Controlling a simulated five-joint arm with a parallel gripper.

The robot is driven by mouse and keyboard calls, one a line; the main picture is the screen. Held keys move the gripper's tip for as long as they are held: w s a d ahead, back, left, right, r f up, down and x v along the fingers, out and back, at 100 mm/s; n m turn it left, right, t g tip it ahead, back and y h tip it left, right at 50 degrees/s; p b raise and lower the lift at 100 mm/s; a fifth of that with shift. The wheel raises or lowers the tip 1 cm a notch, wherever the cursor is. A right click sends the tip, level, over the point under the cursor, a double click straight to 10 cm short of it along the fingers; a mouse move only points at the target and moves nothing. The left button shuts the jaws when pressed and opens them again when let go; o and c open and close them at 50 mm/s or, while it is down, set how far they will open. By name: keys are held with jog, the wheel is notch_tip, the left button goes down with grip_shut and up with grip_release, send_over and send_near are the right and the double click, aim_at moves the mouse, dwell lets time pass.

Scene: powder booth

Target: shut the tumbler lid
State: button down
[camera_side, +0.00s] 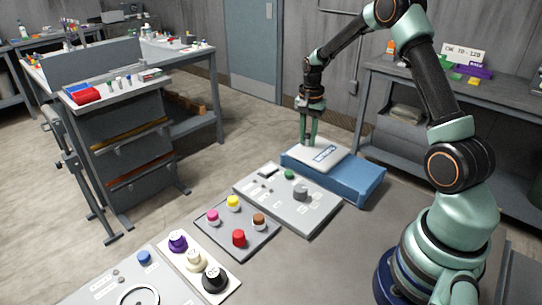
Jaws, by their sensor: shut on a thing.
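The tumbler is a low blue box (362,187) on the far part of the grey bench. Its pale grey lid (303,161), with a blue-and-white label, lies over the box's left part, nearly flat. I cannot tell whether a gap remains under the lid. My gripper (308,141) points down at the lid's far left edge and is shut on the lid there. The fingertips and the exact grip are too small to make out.
A grey panel (320,210) with a green button and grey knob stands before the box. Nearer are a panel (213,232) of coloured knobs and a white plate (226,279) with three knobs. Shelving (410,85) stands behind; the bench right of the panels is clear.

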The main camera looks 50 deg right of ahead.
jog(key=shift+w+r, duration=0.1)
jog(key=shift+w, duration=1.2)
jog(key=c, duration=0.7)
grip_release()
jog(key=shift+s, duration=0.1)
notch_tip(320, 180, up, 12)
